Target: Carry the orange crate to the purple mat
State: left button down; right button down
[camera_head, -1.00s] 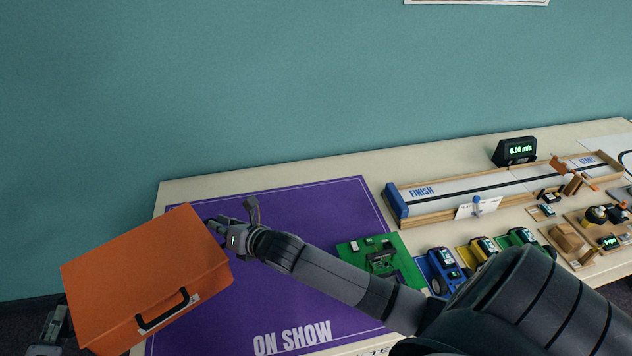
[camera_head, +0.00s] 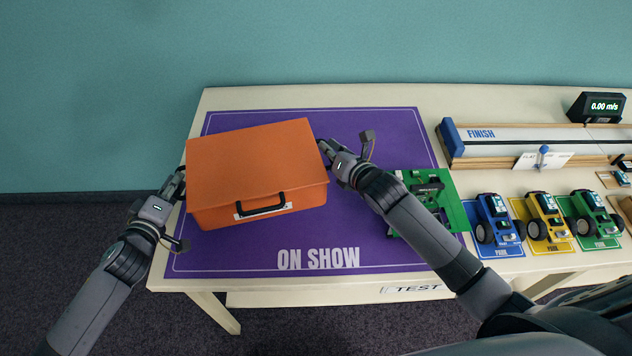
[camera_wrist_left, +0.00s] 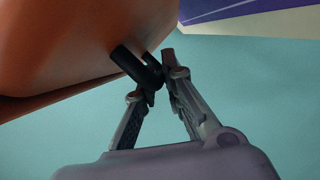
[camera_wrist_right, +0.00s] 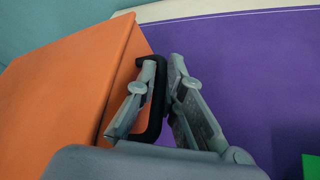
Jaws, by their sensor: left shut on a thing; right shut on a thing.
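The orange crate (camera_head: 255,160) is a lidded box with black handles, seen over the left part of the purple mat (camera_head: 385,235) in the head view. The mat reads "ON SHOW". My left gripper (camera_head: 178,185) is shut on the handle at the crate's left end; the left wrist view shows its fingers (camera_wrist_left: 158,68) around a black bar. My right gripper (camera_head: 326,150) is shut on the right end handle, a black bar (camera_wrist_right: 155,110) in the right wrist view. The crate looks roughly level. I cannot tell whether its underside touches the mat.
A green board (camera_head: 455,205) overlaps the mat's right edge. Blue (camera_head: 495,220), yellow (camera_head: 545,218) and green (camera_head: 592,215) toy cars stand further right. A track (camera_head: 500,152) marked FINISH lies behind them. The table's front edge (camera_head: 250,285) is close to the mat.

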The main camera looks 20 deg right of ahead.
pick_arm(q)
jog(key=shift+f, duration=0.3)
pick_arm(e)
jog(key=shift+f, duration=0.3)
